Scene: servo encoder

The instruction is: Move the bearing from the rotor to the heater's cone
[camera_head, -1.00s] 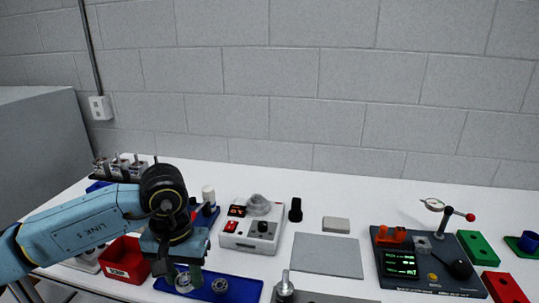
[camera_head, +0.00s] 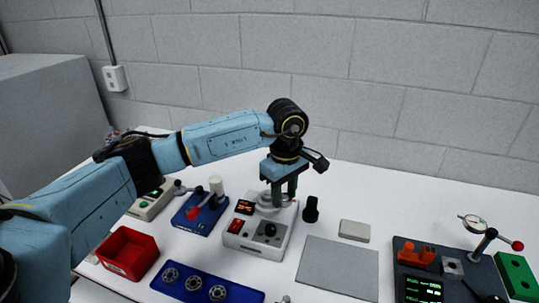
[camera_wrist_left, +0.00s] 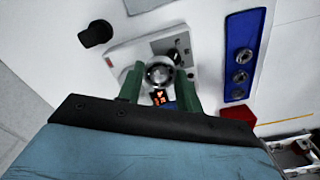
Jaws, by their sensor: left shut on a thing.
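The heater (camera_head: 258,238) is a white box with a red switch, a lit red display and a black knob, left of centre in the head view; it also shows in the wrist view (camera_wrist_left: 125,60). Its grey cone area is on top, at the back. My left gripper (camera_head: 279,196) points down over it, fingers at the cone. In the wrist view the green fingers (camera_wrist_left: 160,76) are shut on a round metal ring, the bearing (camera_wrist_left: 159,72), over the cone. I cannot tell whether it touches the cone. A metal shaft tip, perhaps the rotor (camera_head: 285,299), shows at the bottom edge. My right gripper is out of view.
A blue tray (camera_head: 242,296) with three bearings and a red bin (camera_head: 127,253) stand in front left. A blue lever fixture (camera_head: 198,217) is left of the heater. A black upright part (camera_head: 311,209), grey mat (camera_head: 338,267) and dark gauge station (camera_head: 440,272) are to the right.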

